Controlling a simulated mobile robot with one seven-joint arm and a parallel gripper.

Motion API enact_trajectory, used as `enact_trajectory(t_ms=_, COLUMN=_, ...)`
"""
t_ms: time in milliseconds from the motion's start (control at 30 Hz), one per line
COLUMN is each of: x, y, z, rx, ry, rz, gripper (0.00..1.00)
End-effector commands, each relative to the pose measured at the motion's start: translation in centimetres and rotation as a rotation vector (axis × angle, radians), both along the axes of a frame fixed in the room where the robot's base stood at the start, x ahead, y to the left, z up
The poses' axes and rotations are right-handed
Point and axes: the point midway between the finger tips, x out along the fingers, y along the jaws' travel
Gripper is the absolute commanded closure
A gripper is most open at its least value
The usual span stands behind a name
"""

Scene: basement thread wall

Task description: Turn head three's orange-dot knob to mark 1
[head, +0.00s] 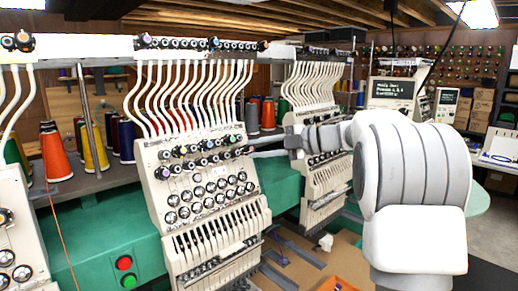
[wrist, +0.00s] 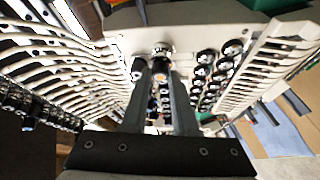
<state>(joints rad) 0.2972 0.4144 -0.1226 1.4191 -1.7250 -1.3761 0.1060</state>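My gripper (head: 254,152) reaches in from the right to the right end of the tension-knob rows on the middle embroidery head (head: 150,205) in the head view. In the wrist view my gripper (wrist: 157,68) has its two dark fingers apart. A silver-capped knob (wrist: 161,50) shows at the fingertips, and a dark knob with an orange spot (wrist: 165,91) shows in the gap between the fingers. I cannot tell whether the fingers touch either knob. The knob's marks are too small to read, and no head number is legible.
Another head (head: 325,178) stands to the right behind my arm, and part of one (head: 22,235) at the left edge. White thread tubes (head: 185,90) rise above the middle head. Thread cones (head: 95,148) stand behind. A lit display (head: 393,89) stands at the back.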

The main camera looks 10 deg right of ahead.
Motion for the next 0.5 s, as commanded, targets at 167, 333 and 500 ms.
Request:
enact_trajectory(t_ms=167, x=-0.02, y=0.03, z=0.0, rx=0.0, ry=0.0, rz=0.001, gripper=0.43)
enact_trajectory(t_ms=333, x=-0.01, y=0.02, z=-0.01, rx=0.001, ry=0.001, rz=0.0, gripper=0.43)
enact_trajectory(t_ms=500, x=-0.16, y=-0.27, z=0.05, rx=0.001, ry=-0.001, rz=0.0, gripper=0.43)
